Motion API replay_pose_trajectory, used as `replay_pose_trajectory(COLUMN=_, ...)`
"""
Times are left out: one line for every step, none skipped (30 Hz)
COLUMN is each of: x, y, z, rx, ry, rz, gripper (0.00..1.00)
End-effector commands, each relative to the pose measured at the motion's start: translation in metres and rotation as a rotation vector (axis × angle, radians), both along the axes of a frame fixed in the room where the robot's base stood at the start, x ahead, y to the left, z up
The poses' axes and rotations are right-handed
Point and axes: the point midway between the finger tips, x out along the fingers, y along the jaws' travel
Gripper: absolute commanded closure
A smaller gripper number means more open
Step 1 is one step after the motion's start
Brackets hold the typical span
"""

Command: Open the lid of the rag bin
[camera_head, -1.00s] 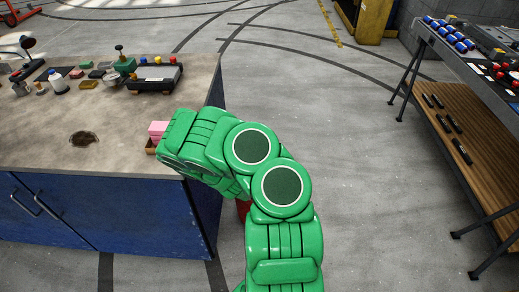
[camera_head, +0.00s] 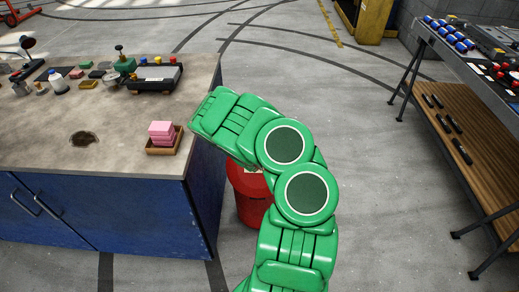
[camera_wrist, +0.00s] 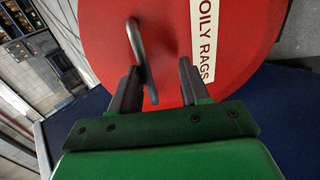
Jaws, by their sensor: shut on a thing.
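The red rag bin (camera_head: 252,211) stands on the floor beside the right end of the blue bench, partly hidden behind my green arm. Its round red lid (camera_wrist: 112,42) fills much of the wrist view and carries a white "OILY RAGS" label (camera_wrist: 203,42). A grey loop handle (camera_wrist: 138,48) stands out from the lid. My gripper (camera_wrist: 160,82) is at the lid with the handle between its dark fingers, against the left one; it is shut on the handle. In the head view the fingers are hidden by my arm. I cannot tell whether the lid is raised.
The bench top (camera_head: 40,140) bears a wooden tray (camera_head: 164,148) with pink blocks near its right edge, and several tools at the back. A shelved table (camera_head: 470,130) stands at the right. The floor between is clear.

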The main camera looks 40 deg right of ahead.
Motion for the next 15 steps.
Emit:
replay_pose_trajectory(x=0.003, y=-0.002, z=-0.002, rx=0.011, ry=0.008, rz=0.001, gripper=0.62)
replay_pose_trajectory(x=0.004, y=-0.003, z=-0.002, rx=0.016, ry=0.016, rz=0.000, gripper=0.62)
replay_pose_trajectory(x=0.005, y=-0.004, z=-0.003, rx=0.024, ry=0.025, rz=0.001, gripper=0.62)
replay_pose_trajectory(x=0.007, y=-0.006, z=-0.004, rx=0.029, ry=0.031, rz=0.002, gripper=0.62)
replay_pose_trajectory(x=0.009, y=-0.007, z=-0.005, rx=0.035, ry=0.037, rz=0.003, gripper=0.62)
replay_pose_trajectory(x=0.011, y=-0.008, z=-0.006, rx=0.045, ry=0.046, rz=0.003, gripper=0.62)
replay_pose_trajectory(x=0.012, y=-0.010, z=-0.006, rx=0.051, ry=0.051, rz=0.001, gripper=0.62)
replay_pose_trajectory(x=0.015, y=-0.011, z=-0.007, rx=0.057, ry=0.057, rz=0.002, gripper=0.62)
replay_pose_trajectory(x=0.017, y=-0.013, z=-0.007, rx=0.066, ry=0.063, rz=0.004, gripper=0.62)
replay_pose_trajectory(x=0.019, y=-0.014, z=-0.008, rx=0.071, ry=0.070, rz=0.004, gripper=0.62)
replay_pose_trajectory(x=0.020, y=-0.015, z=-0.009, rx=0.077, ry=0.077, rz=0.004, gripper=0.62)
replay_pose_trajectory(x=0.021, y=-0.017, z=-0.010, rx=0.084, ry=0.086, rz=0.003, gripper=0.62)
replay_pose_trajectory(x=0.023, y=-0.018, z=-0.010, rx=0.089, ry=0.091, rz=0.005, gripper=0.62)
replay_pose_trajectory(x=0.025, y=-0.020, z=-0.010, rx=0.093, ry=0.094, rz=0.004, gripper=0.62)
replay_pose_trajectory(x=0.027, y=-0.021, z=-0.010, rx=0.099, ry=0.098, rz=0.005, gripper=0.62)
